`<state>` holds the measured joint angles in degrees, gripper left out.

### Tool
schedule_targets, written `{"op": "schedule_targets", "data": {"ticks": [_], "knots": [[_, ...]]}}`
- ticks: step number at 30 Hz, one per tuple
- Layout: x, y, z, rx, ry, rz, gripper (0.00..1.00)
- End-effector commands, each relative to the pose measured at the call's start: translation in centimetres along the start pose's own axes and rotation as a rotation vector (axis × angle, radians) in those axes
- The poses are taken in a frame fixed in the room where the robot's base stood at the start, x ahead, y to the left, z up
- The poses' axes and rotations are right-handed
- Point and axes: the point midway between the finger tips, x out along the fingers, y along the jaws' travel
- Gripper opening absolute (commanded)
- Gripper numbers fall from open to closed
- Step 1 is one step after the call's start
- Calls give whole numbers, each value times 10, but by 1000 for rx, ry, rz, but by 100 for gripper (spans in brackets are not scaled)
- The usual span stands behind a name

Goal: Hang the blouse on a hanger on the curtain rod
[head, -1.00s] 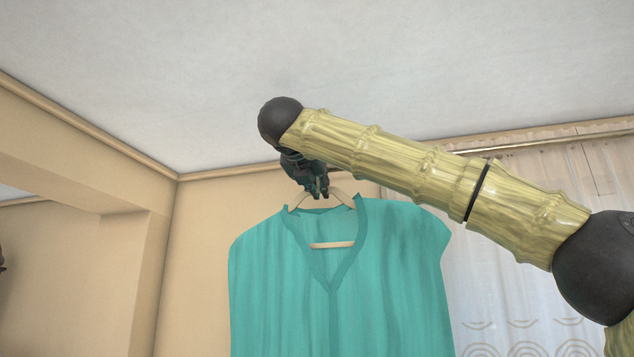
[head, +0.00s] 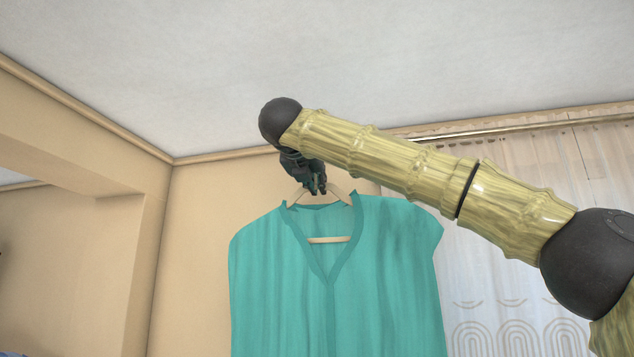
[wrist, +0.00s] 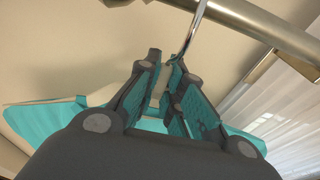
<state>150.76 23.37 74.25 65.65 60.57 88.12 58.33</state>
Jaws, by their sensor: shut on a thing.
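The teal blouse (head: 290,275) hangs upright on a light wooden hanger (head: 328,240), whose shoulders and lower bar show at the V neck. My gripper (head: 318,190) is shut on the top of the hanger, just above the collar. In the wrist view, the fingers (wrist: 168,95) close around the hanger's neck, and its metal hook (wrist: 195,30) rises past them to the top edge. Teal cloth (wrist: 50,118) shows beside the fingers. The curtain rod (head: 520,126) runs along the wall top at right in the head view. I cannot tell whether the hook touches it.
Patterned sheer curtains (head: 530,290) hang at the right and also show in the wrist view (wrist: 285,115). A beige wall (head: 205,215) stands behind the blouse, and the ceiling (head: 200,70) is close above my arm. A beam and opening are at left.

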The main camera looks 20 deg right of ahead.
Motion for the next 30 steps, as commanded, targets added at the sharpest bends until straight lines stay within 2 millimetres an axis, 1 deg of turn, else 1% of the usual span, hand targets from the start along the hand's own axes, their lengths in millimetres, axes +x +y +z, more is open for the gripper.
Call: {"op": "schedule_targets", "data": {"ticks": [10,11,12,14,15,25,28,30], "knots": [[0,0,0,1,0,0,0],[0,0,0,1,0,0,13],[0,0,0,1,0,0,20],[0,0,-1,1,0,0,31],[0,0,-1,1,0,0,34],[-2,0,-1,0,0,0,34],[-9,0,0,0,-1,0,34],[-17,0,0,0,-2,0,34]]}}
